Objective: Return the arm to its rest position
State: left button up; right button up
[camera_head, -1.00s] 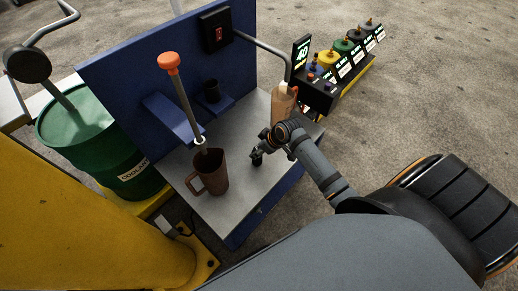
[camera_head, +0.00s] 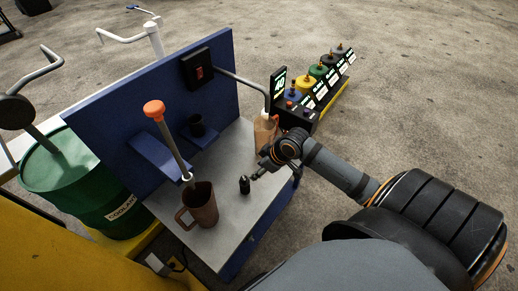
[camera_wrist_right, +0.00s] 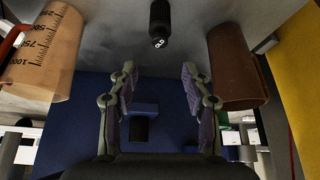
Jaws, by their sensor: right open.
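My right gripper (camera_head: 264,168) is over the right part of the grey bench top, open and empty. In the right wrist view its two fingers (camera_wrist_right: 158,92) stand apart with nothing between them. A small black bottle-like object (camera_head: 244,185) stands upright on the bench just left of the gripper, apart from it; it also shows in the right wrist view (camera_wrist_right: 160,22). My right arm (camera_head: 335,170) reaches in from the lower right. My left gripper is not in view.
A graduated jug (camera_head: 264,130) stands behind my gripper. A blue panel (camera_head: 150,95) backs the bench (camera_head: 228,222). A green coolant drum (camera_head: 75,170) is left. Coloured containers (camera_head: 318,75) line the back right.

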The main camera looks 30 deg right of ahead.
dwell(0.4)
jog(key=s+d+f+m+h+p, duration=0.2)
jog(key=d+f+m+p, duration=0.2)
jog(key=d+f, duration=0.6)
jog(key=s+f+m+g+h+p, duration=0.1)
jog(key=s+f+m+h+p, duration=0.15)
jog(key=s+f, duration=0.75)
jog(key=s+a+f+g+p, duration=0.1)
jog(key=s+a+f, duration=0.2)
jog(key=s, duration=0.4)
jog(key=s+a+f+n+g+p, duration=0.1)
jog(key=s+a+f, duration=0.2)
jog(key=s+f, duration=0.2)
jog(key=s+a+f+g+p, duration=0.1)
jog(key=s+a+f, duration=0.2)
jog(key=s, duration=0.6)
jog(key=shift+s+a+f+y, duration=0.15)
jog(key=shift+s+f+y, duration=0.25)
jog(key=shift+f, duration=0.25)
jog(key=shift+c, duration=0.4)
